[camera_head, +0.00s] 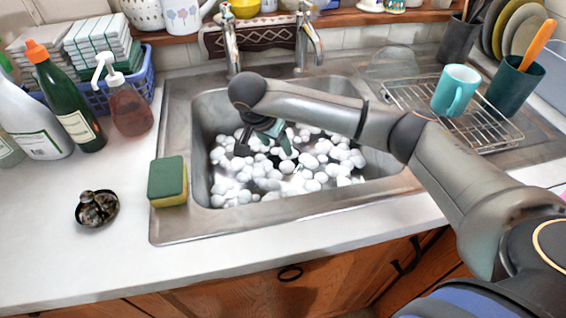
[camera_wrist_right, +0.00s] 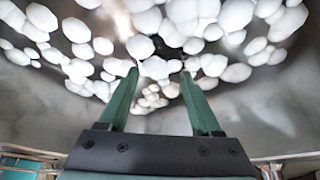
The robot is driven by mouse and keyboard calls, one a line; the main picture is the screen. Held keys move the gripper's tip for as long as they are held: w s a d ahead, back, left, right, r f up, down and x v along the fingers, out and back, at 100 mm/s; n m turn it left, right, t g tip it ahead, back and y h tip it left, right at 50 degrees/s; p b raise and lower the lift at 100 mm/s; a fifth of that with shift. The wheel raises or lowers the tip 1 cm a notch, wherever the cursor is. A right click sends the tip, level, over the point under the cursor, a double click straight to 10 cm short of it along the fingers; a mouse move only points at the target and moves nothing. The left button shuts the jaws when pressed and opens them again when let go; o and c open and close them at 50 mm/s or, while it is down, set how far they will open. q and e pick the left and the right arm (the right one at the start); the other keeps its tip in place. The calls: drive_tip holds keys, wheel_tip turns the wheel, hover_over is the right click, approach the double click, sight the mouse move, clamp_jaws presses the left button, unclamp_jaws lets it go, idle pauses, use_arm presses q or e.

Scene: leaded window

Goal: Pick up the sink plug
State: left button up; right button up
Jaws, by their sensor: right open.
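I cannot make out a sink plug for certain; the sink floor is largely hidden by white foam clumps (camera_head: 310,162). The steel sink (camera_head: 300,217) is set in the white counter. My right gripper (camera_head: 264,148) reaches down into the basin, over the foam at its back left. In the right wrist view its two green fingers (camera_wrist_right: 159,74) are apart with nothing clearly held between them. White foam (camera_wrist_right: 140,47) lies beyond the tips, with dark gaps between clumps. My left gripper is not in view.
A sponge (camera_head: 168,182) sits at the sink's left rim. A small dark round dish-like thing (camera_head: 97,208) with a lumpy top lies on the left counter. Bottles (camera_head: 70,100) stand behind it. A teal mug (camera_head: 455,90) is on the right rack. The faucet (camera_head: 231,45) is behind my arm.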

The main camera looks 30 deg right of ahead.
sight(283, 155)
drive_tip(key=x, duration=0.6)
drive_tip(key=shift+w+d+f, duration=0.25)
drive_tip(key=shift+f, duration=0.05)
clamp_jaws()
idle(0.4)
